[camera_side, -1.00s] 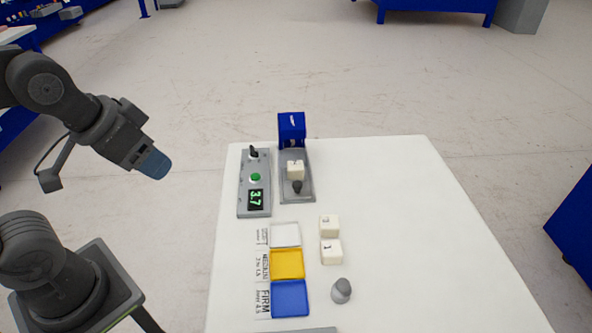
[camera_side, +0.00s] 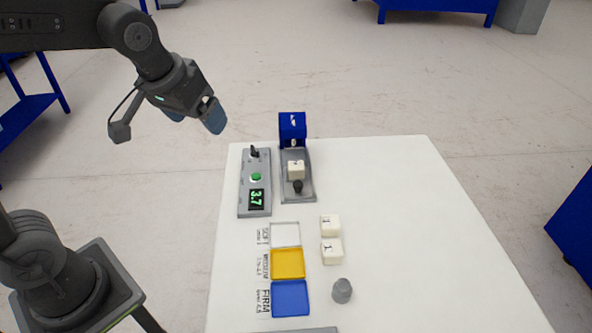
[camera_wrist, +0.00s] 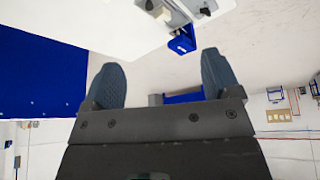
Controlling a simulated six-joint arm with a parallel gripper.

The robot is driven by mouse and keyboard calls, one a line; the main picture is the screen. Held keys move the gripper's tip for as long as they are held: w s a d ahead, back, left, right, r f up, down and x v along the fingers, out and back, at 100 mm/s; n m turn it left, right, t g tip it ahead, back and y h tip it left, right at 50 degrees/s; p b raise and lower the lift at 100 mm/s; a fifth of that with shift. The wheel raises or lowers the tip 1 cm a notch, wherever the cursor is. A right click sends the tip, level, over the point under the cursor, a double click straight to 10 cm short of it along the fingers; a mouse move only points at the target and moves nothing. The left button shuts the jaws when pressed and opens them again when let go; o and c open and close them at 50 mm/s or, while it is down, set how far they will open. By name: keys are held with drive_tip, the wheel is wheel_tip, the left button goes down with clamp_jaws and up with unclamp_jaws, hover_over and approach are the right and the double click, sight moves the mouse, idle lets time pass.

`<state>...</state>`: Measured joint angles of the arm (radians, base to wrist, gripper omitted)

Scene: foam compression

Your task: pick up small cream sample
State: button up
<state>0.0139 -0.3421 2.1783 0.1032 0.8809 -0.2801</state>
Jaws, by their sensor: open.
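Two small cream samples with dark marks sit on the white table right of the trays: the upper cream sample (camera_side: 330,225) and the lower cream sample (camera_side: 332,251). Another cream sample (camera_side: 296,170) sits on the grey press (camera_side: 308,194) under its blue head (camera_side: 292,126). My gripper (camera_side: 195,115) is open and empty, high up at the upper left of the side view, beyond the table's left edge. In the wrist view its two blue fingers (camera_wrist: 160,82) are spread wide with nothing between them. The blue press head (camera_wrist: 181,41) shows beyond them.
A control box (camera_side: 255,178) with a green button reads 3.7. White (camera_side: 285,235), yellow (camera_side: 288,264) and blue (camera_side: 291,298) trays stand in a column beside labels. A grey knob-like object (camera_side: 342,291) stands near the blue tray. The right side of the white table (camera_side: 425,240) is clear.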

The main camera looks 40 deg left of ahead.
drive_tip(key=w+f+n+g, duration=0.1)
drive_tip(key=w+f+n, duration=0.15)
drive_tip(key=w, duration=0.85)
drive_tip(key=n+y, duration=0.2)
drive_tip(key=n, duration=0.2)
hover_over(296, 165)
drive_tip(key=s+d, duration=0.1)
drive_tip(key=shift+g, duration=0.4)
wheel_tip(296, 165, down, 25)
drive_tip(key=shift+s+f, duration=0.15)
drive_tip(key=shift+f, duration=0.05)
drive_tip(key=shift+x, duration=2.8)
drive_tip(key=shift+c, duration=0.5)
drive_tip(key=shift+d, duration=0.1)
drive_tip(key=c, duration=1)
